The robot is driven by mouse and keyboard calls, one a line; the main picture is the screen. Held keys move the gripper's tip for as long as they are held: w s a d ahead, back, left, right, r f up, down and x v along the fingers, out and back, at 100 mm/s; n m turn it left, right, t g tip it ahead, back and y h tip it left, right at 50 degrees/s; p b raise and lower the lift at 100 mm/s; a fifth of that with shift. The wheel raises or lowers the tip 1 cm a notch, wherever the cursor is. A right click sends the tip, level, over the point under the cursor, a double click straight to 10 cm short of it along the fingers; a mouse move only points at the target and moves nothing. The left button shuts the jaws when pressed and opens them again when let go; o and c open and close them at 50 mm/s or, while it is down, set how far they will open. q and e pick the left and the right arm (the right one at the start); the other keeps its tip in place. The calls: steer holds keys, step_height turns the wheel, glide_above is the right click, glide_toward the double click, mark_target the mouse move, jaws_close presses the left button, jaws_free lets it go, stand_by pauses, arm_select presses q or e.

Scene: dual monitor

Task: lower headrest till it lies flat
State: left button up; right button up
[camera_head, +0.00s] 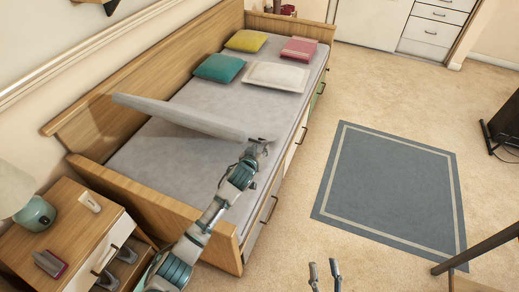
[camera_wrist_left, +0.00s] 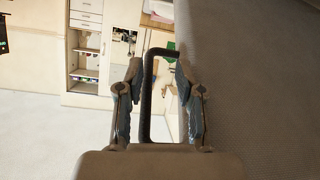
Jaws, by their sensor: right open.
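The headrest (camera_head: 185,116) is a flat grey panel raised at a tilt above the near half of the bed. In the left wrist view, a grey surface (camera_wrist_left: 250,80) fills the right side. My left gripper (camera_head: 262,145) is at the headrest's right end. In the wrist view, its fingers (camera_wrist_left: 160,75) stand apart on both sides of a dark, handle-like loop (camera_wrist_left: 148,95); whether they press on it is unclear. My right gripper (camera_head: 324,270) is open and empty at the bottom of the head view, over the floor, away from the bed.
The bed (camera_head: 145,158) has a wooden frame and several pillows at its far end. A nightstand (camera_head: 85,220) with a lamp (camera_head: 30,205) stands at the near left. A blue rug (camera_head: 390,190) lies on open floor to the right.

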arm_select(q)
steer(key=d+v, duration=0.1)
steer(key=v, duration=1)
steer(key=shift+s+r, duration=0.15)
steer(key=shift+s, duration=0.25)
arm_select(e)
steer(key=shift+s+d, duration=0.15)
steer(key=shift+d, duration=0.25)
steer(key=shift+a, duration=0.1)
